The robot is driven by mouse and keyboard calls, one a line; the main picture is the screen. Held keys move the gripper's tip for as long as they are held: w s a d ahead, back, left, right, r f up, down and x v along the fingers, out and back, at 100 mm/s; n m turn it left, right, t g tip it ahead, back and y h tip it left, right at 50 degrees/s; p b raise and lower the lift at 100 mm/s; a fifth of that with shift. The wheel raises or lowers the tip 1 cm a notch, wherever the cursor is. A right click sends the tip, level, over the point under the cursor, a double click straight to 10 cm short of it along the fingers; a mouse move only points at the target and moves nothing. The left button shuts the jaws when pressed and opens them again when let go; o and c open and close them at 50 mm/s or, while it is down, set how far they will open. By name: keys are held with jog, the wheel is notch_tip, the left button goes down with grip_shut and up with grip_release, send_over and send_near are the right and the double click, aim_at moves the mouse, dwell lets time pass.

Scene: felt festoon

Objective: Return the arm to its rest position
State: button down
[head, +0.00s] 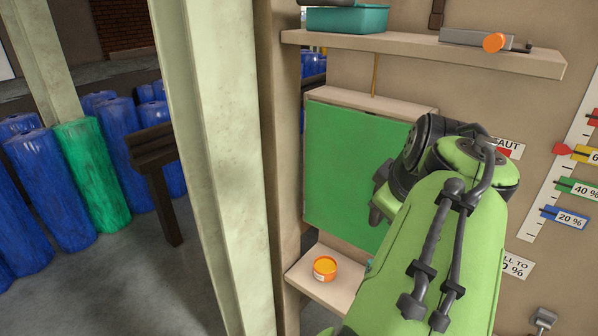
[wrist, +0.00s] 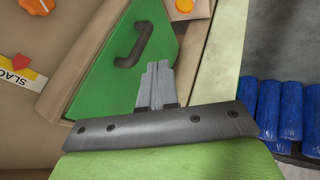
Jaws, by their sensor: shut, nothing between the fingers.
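My gripper shows in the wrist view (wrist: 158,68), its two fingers pressed together with nothing between them. It points toward a green panel (wrist: 112,85) with a dark handle (wrist: 136,45). In the head view my green arm reaches up at the right, in front of the green panel (head: 335,160). The arm hides the panel's right part. Part of my gripper (head: 378,207) shows dark at the arm's left side. I cannot tell the gap between the fingers and the panel.
An orange tin (head: 325,268) stands on a low ledge below the panel. An upper shelf (head: 400,43) holds a teal box (head: 347,19) and a grey item. A pale post (head: 215,150) stands left of the panel. Blue rolls (head: 40,190) and a green one stand farther left.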

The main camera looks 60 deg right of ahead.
dwell(0.3)
jog(key=w+a+f+n+t+y, duration=0.1)
jog(key=w+a+f+t+y, duration=0.1)
jog(key=w+a, duration=0.5)
jog(key=w+a+f+n+t+y, duration=0.1)
jog(key=w+a, duration=0.3)
jog(key=w, duration=0.5)
jog(key=w+a+f+n+y, duration=0.1)
jog(key=a+f, duration=0.3)
jog(key=a, duration=0.7)
jog(key=w+a+f+n+y, duration=0.1)
jog(key=a+f, duration=0.4)
jog(key=a, duration=0.6)
jog(key=shift+a+y, duration=0.15)
jog(key=shift+y, duration=0.75)
